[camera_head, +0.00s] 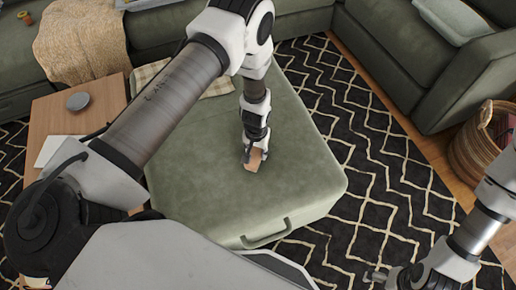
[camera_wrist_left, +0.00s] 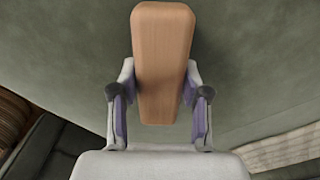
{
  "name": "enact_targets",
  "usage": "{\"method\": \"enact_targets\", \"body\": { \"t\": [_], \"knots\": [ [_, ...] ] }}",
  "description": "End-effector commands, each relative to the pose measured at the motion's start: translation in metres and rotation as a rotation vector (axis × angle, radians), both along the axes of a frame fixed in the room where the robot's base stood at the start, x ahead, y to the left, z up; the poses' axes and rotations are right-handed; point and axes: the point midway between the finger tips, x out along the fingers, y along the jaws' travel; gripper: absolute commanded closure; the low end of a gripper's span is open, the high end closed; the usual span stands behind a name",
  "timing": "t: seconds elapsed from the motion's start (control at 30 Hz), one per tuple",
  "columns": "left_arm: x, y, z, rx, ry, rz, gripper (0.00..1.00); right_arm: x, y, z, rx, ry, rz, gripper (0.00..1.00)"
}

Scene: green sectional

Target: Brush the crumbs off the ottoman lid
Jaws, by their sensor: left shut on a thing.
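The green ottoman lid (camera_head: 205,185) fills the middle of the head view, with a handle (camera_head: 266,234) on its front side. My left gripper (camera_head: 256,152) is over the lid's middle, shut on a small wooden brush (camera_head: 253,165). In the left wrist view the brush's tan wooden body (camera_wrist_left: 162,50) sits between the two fingers, with green cloth behind it. I see no bristles, and cannot tell whether the brush touches the lid. No crumbs can be made out. My right gripper (camera_head: 376,275) is low at the right, over the rug and away from the ottoman; its fingers are unclear.
A wooden table (camera_head: 50,117) with a grey round object (camera_head: 78,101) stands left of the ottoman. A checked cloth (camera_head: 216,88) lies at the lid's back. A green sofa (camera_head: 150,45) runs behind; a wicker basket (camera_head: 470,150) is right. Patterned rug (camera_head: 390,190) lies open between.

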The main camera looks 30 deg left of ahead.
Motion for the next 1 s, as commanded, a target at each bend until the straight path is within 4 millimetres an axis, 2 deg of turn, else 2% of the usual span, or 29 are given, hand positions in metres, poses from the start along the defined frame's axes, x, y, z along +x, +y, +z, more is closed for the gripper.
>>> {"method": "enact_targets", "body": {
  "t": [0.03, 0.13, 0.17, 0.2, 0.5, 0.63, 1.0],
  "knots": [
    [0.004, 0.004, -0.007, -0.001, -0.003, 0.002, 0.86, 0.001, 0.000, -0.012, 0.000, -0.001, 0.000, 0.00],
    [0.010, 0.010, -0.008, -0.001, -0.003, 0.001, 0.86, 0.000, 0.000, -0.025, 0.000, 0.001, 0.000, 0.00],
    [0.011, 0.012, -0.008, -0.001, -0.003, 0.001, 0.91, 0.000, 0.000, -0.027, 0.000, 0.001, 0.000, 0.00],
    [0.012, 0.014, -0.007, 0.000, -0.002, 0.002, 0.97, 0.000, 0.000, -0.029, 0.000, 0.001, 0.000, 0.00],
    [0.013, 0.015, -0.003, 0.000, 0.000, 0.001, 0.98, 0.000, 0.000, -0.026, 0.000, 0.000, 0.000, 0.00],
    [0.013, 0.015, 0.007, 0.000, -0.001, 0.001, 0.98, 0.000, 0.000, -0.018, 0.000, 0.000, 0.000, 0.00],
    [0.013, 0.015, 0.054, 0.000, 0.000, 0.001, 0.98, 0.000, 0.000, 0.019, 0.000, 0.000, 0.000, 0.00]
  ]
}}
